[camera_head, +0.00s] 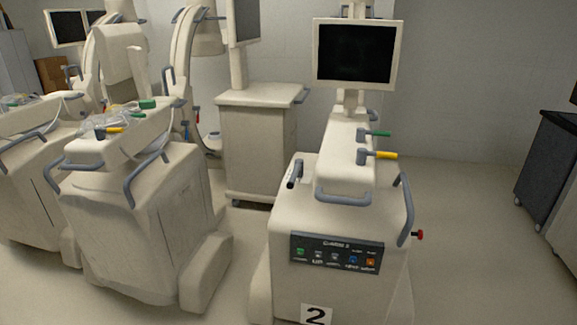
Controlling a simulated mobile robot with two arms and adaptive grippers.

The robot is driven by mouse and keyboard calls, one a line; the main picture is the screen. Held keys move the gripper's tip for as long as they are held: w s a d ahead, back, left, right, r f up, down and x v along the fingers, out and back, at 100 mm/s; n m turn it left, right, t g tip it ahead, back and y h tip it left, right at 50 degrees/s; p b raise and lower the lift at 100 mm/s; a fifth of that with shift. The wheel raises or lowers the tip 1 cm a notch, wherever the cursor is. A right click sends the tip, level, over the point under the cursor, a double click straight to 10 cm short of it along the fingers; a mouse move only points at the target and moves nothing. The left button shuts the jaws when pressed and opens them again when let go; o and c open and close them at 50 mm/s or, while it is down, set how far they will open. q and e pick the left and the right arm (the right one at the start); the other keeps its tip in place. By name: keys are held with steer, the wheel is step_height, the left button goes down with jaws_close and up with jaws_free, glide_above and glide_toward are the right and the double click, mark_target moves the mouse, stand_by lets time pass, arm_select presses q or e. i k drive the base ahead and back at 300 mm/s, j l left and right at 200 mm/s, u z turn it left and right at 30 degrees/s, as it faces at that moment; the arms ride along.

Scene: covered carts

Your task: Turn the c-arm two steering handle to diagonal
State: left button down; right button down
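C-arm two (340,222) is the cream cart right of centre, with a "2" label (316,315) low on its front. On its top column sit a green-tipped lever (378,133) and, nearer, a yellow-tipped lever (381,155); both point right. A short dark-and-white handle (294,174) stands tilted at the left of its top. A grey bar (344,198) crosses the front and a grey side handle (404,210) is at the right. I cannot tell which is the steering handle, as no marking is legible. Neither gripper shows.
A button panel (336,257) is on the cart's front; a red knob (419,235) sticks out right. Another covered C-arm cart (135,220) stands left, and a monitor cart (257,140) behind. A dark-topped cabinet (548,165) is far right. Floor between is clear.

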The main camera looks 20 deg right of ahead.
mark_target(298, 171)
steer(key=i+l+z, duration=0.15)
steer(key=i+z, duration=0.2)
steer(key=i, duration=0.2)
steer(key=i+z, duration=0.3)
steer(key=i, duration=0.25)
